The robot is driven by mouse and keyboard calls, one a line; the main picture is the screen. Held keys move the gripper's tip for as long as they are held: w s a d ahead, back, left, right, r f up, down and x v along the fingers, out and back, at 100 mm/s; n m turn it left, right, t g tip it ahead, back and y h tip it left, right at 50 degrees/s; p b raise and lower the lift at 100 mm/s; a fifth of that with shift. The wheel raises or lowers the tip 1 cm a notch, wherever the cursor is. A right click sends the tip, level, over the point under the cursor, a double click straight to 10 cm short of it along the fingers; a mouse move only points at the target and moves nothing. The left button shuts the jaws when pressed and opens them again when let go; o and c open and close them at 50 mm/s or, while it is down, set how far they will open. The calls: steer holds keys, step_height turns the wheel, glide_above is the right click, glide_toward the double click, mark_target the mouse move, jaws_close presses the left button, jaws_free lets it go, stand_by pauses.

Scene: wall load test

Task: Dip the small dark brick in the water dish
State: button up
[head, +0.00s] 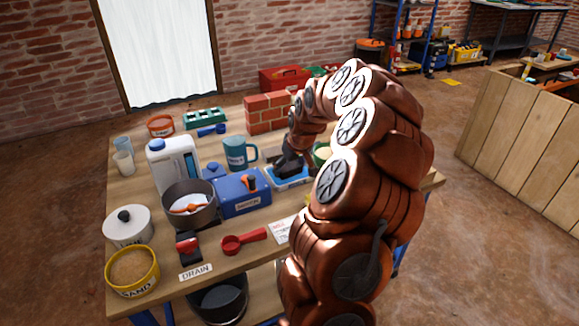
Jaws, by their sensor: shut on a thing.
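My gripper (288,168) is dark and points down at the end of my copper-coloured arm. It is shut on a dark thing that appears to be the small dark brick, though it blends with the dark fingers and its outline is unclear. The gripper is over a shallow blue dish (290,184), which looks like the water dish. My arm hides part of the dish's right side. I cannot tell whether the brick touches the water.
A small brick wall (267,113) stands behind. A blue box (243,195), a teal mug (236,153) and a grey pot (189,206) stand left of the dish. A red scoop (243,240) lies in front. A green-rimmed container (322,154) is partly hidden by my arm.

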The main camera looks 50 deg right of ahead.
mark_target(289, 166)
steer(key=shift+r, duration=0.1)
stand_by(0.5)
steer(key=shift+r+p, duration=1.2)
steer(key=shift+r, duration=2.2)
